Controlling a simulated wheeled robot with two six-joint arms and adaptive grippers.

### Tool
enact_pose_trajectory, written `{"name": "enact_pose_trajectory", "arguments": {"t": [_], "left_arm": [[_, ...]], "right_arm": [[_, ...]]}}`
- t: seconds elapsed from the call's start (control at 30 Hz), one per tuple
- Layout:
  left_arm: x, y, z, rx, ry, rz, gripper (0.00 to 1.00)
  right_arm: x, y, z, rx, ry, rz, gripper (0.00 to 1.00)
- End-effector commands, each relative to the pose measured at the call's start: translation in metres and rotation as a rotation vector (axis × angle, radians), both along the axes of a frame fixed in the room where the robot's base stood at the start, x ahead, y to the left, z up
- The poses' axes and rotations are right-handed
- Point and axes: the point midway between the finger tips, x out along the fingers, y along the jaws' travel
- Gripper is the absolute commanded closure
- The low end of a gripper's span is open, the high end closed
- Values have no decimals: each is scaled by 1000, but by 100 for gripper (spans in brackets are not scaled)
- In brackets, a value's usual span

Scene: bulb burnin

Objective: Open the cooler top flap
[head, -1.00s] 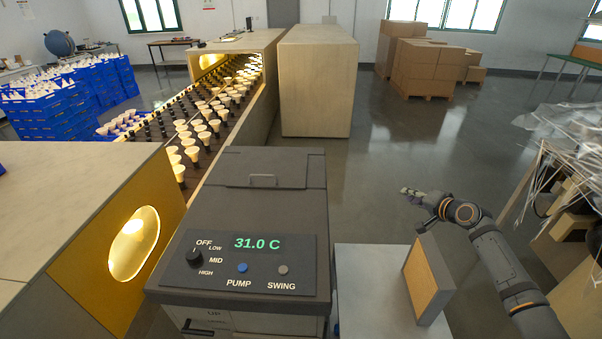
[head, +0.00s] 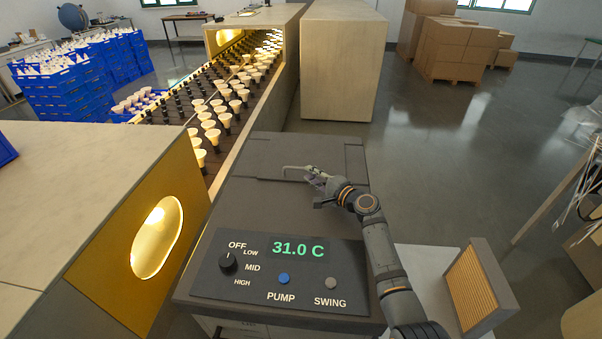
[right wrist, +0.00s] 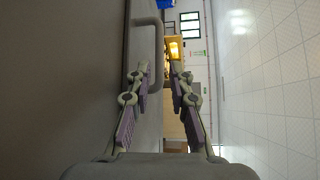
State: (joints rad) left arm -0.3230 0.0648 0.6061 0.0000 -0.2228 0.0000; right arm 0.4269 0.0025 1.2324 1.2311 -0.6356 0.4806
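The cooler (head: 225,205) is a dark grey box whose front panel reads 31.0 C. Its top flap (head: 265,154) lies flat and closed at the far part of the top. A thin bar handle (head: 291,168) stands on the flap near its front edge. My right gripper (head: 311,175) is at the handle's right end. In the right wrist view the fingers (right wrist: 160,100) are spread, with the handle (right wrist: 153,24) ahead, reaching toward the gap between them. I cannot tell whether they touch it. My left gripper is out of view.
A lit conveyor (head: 215,110) of bulbs runs behind and left of the cooler. A cabinet (head: 340,65) stands behind it. A framed filter-like panel (head: 475,290) is at the right, on a pale surface (head: 430,270). Open floor lies to the back right.

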Motion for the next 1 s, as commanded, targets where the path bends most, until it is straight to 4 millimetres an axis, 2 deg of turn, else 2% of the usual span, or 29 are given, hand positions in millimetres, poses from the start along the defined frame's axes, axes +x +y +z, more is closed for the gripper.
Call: {"name": "enact_pose_trajectory", "arguments": {"t": [0.03, 0.07, 0.2, 0.3, 0.63, 0.8, 1.0], "left_arm": [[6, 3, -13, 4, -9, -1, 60], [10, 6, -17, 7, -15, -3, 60], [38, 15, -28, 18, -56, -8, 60], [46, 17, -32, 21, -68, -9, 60], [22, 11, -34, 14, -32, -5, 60], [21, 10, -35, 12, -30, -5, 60], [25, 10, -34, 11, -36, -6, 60]], "right_arm": [[10, 7, -7, 1, -2, 1, 80], [15, 10, -8, 1, -2, 1, 80], [34, 23, -11, -1, -1, -1, 80], [42, 28, -10, -1, -1, -1, 80], [45, 30, -8, -2, 0, -2, 80], [45, 30, -8, -2, 0, -2, 100], [45, 30, -8, -3, 1, -1, 100]]}}
